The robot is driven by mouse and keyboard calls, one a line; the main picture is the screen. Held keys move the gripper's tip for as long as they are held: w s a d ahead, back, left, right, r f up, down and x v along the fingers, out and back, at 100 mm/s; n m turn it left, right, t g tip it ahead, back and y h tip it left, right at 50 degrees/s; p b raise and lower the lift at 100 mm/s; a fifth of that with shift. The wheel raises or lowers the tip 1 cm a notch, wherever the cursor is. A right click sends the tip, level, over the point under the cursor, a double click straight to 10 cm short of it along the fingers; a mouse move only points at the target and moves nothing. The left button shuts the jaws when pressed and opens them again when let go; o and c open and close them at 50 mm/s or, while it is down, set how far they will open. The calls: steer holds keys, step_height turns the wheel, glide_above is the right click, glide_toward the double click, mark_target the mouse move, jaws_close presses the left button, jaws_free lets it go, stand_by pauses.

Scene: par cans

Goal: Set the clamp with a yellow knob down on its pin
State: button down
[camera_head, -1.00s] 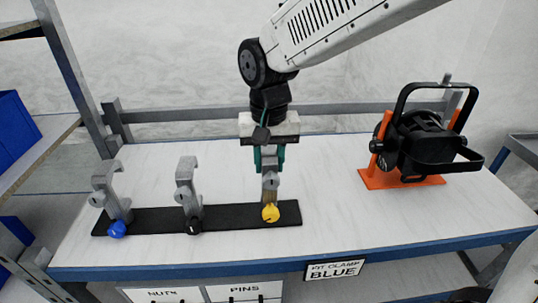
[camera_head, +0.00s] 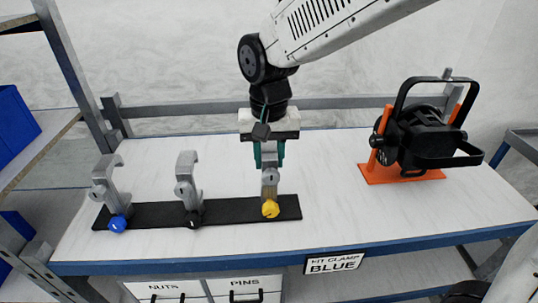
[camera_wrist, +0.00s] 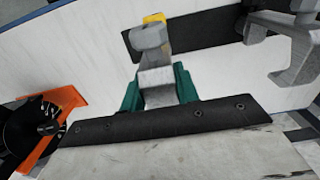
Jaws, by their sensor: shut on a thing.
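The clamp with a yellow knob (camera_head: 270,190) is at the right end of the black strip (camera_head: 237,211), its yellow knob low at the strip. My gripper (camera_head: 269,160), with teal fingers, is above it and shut on its upper part. In the wrist view, the grey clamp (camera_wrist: 153,60) sits between my teal fingers (camera_wrist: 158,88), with a bit of yellow knob beyond it. The pin under the clamp is hidden, and I cannot tell whether the clamp touches the strip.
A clamp with a blue knob (camera_head: 112,190) and one with a black knob (camera_head: 188,187) stand left on the strip. A black par can (camera_head: 425,135) rests on an orange stand (camera_head: 400,177) at the right. The white tabletop (camera_head: 350,215) between is clear.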

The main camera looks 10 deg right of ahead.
steer(key=shift+f, duration=1.3)
steer(key=shift+c, duration=2)
jaws_free()
steer(key=shift+r, duration=0.1)
steer(key=shift+r, duration=5.45)
